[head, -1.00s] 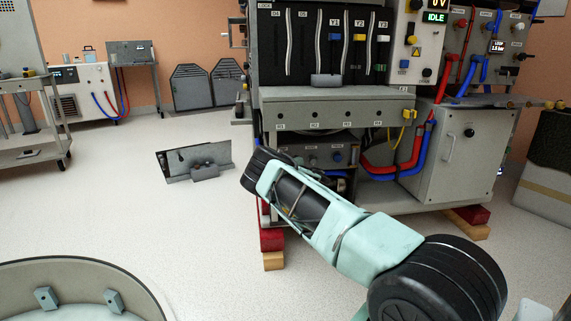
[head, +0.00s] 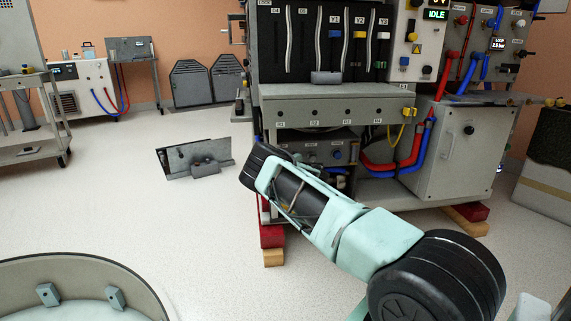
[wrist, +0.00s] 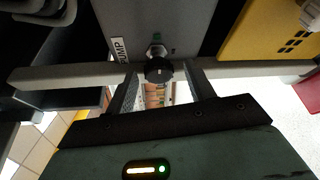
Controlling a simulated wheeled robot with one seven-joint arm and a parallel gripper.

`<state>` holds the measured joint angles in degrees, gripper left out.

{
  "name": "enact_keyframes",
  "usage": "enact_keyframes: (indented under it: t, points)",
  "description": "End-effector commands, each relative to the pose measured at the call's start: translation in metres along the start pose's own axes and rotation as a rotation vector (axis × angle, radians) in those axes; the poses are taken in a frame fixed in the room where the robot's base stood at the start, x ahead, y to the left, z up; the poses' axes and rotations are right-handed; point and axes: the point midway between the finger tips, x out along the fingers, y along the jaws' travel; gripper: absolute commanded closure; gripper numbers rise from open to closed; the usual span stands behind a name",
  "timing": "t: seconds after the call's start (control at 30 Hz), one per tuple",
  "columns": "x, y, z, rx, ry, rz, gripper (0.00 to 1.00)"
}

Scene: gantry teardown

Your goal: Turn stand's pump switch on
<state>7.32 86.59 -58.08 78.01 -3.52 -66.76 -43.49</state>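The pump switch (wrist: 158,70) is a round black knob on a metal stem, on a grey panel beside a white label reading PUMP (wrist: 119,50). It shows in the wrist view at upper middle. My gripper (wrist: 161,78) is open, with one dark finger on each side of the knob. The knob appears in line with the gap between the fingertips. I cannot tell whether either finger touches it. In the head view my arm reaches toward the stand (head: 335,110), and I cannot make out the gripper or the pump switch there.
A grey bar (wrist: 70,75) crosses the wrist view beside the fingers, and a yellow block (wrist: 270,35) is at upper right. Red hoses (head: 395,163) and blue hoses (head: 421,158) hang at the stand's right. A grey plate assembly (head: 193,158) lies on the floor; open floor surrounds it.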

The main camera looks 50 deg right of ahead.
Motion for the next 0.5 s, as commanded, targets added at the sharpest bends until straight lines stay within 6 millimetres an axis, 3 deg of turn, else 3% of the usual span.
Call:
enact_keyframes:
  t: [0.27,0.5]
  points:
    - [-0.005,0.002,0.000,0.001,-0.001,0.000,0.46]
    - [-0.045,0.005,0.002,0.002,-0.003,-0.001,0.46]
